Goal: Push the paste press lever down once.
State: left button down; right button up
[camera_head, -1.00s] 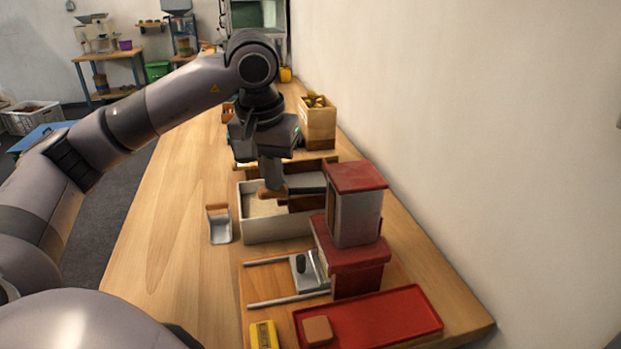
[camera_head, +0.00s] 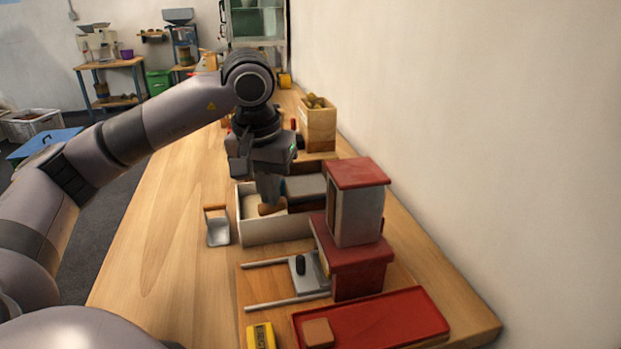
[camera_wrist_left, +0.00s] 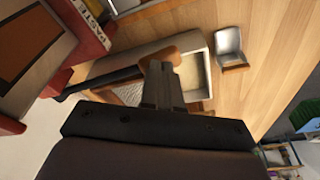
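The paste press is the red-and-grey housing (camera_head: 356,215) on the right of the bench; its red side with lettering shows in the wrist view (camera_wrist_left: 90,25). Its lever is a dark bar (camera_wrist_left: 88,82) ending in a wooden handle (camera_head: 272,208), which reaches out over a pale open box (camera_head: 275,232). My left gripper (camera_head: 270,196) points down with its fingers together, the tips at the handle. In the wrist view the fingertips (camera_wrist_left: 160,68) overlap the wooden handle (camera_wrist_left: 184,44); whether they grip it or only press on top is unclear. My right gripper is out of view.
A small metal scoop (camera_head: 218,230) lies left of the box. In front are a metal slide with a black knob (camera_head: 300,265), a red tray (camera_head: 385,318) with a brown block, and a yellow item (camera_head: 261,336). A wooden bin (camera_head: 318,128) stands behind. The bench's left side is clear.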

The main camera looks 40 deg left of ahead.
pick_arm(q)
jog(key=shift+s+a+f, duration=0.1)
jog(key=shift+f, duration=0.55)
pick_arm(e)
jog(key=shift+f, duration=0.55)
pick_arm(q)
jog(key=shift+f+b, duration=0.4)
jog(key=shift+b, duration=0.1)
notch_tip(320, 180, up, 10)
jog(key=w+p, duration=0.1)
jog(key=p, duration=0.7)
jog(key=shift+d+f+p, duration=0.2)
jog(key=shift+p, duration=0.1)
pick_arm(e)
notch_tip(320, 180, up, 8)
pick_arm(q)
jog(key=shift+r, duration=0.1)
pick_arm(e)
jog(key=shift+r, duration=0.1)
pick_arm(q)
notch_tip(320, 180, up, 5)
jog(key=p, duration=0.4)
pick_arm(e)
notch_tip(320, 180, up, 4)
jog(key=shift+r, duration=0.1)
